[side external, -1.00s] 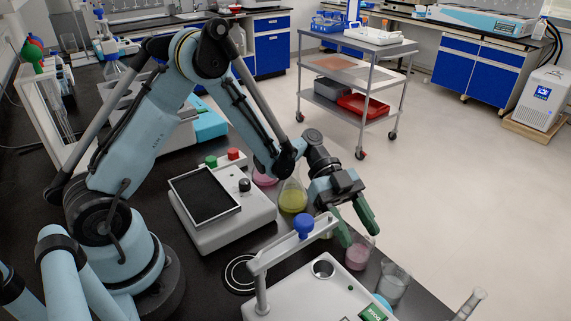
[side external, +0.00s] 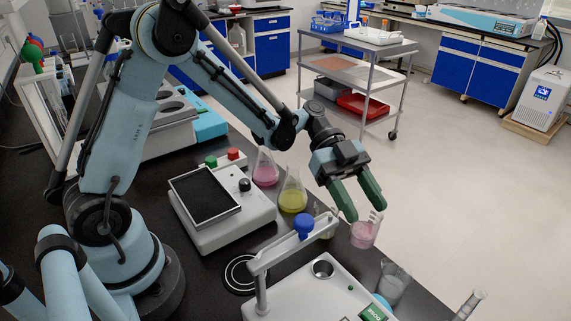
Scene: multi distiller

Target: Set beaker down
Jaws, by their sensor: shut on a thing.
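A small glass beaker with pink liquid (side external: 364,236) is at the right-centre of the side external view, near the bench's right edge. My gripper (side external: 366,214) is shut on its upper part, with one green finger on each side. The beaker looks close to upright and appears raised above the bench. Its exact height cannot be told from this angle.
A clear beaker (side external: 393,283) stands closer to the camera. A yellow-liquid flask (side external: 293,200) and a pink-liquid flask (side external: 265,175) stand to the left. A white device with a blue-knobbed arm (side external: 303,228) is in front. A black-topped instrument (side external: 205,197) sits left.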

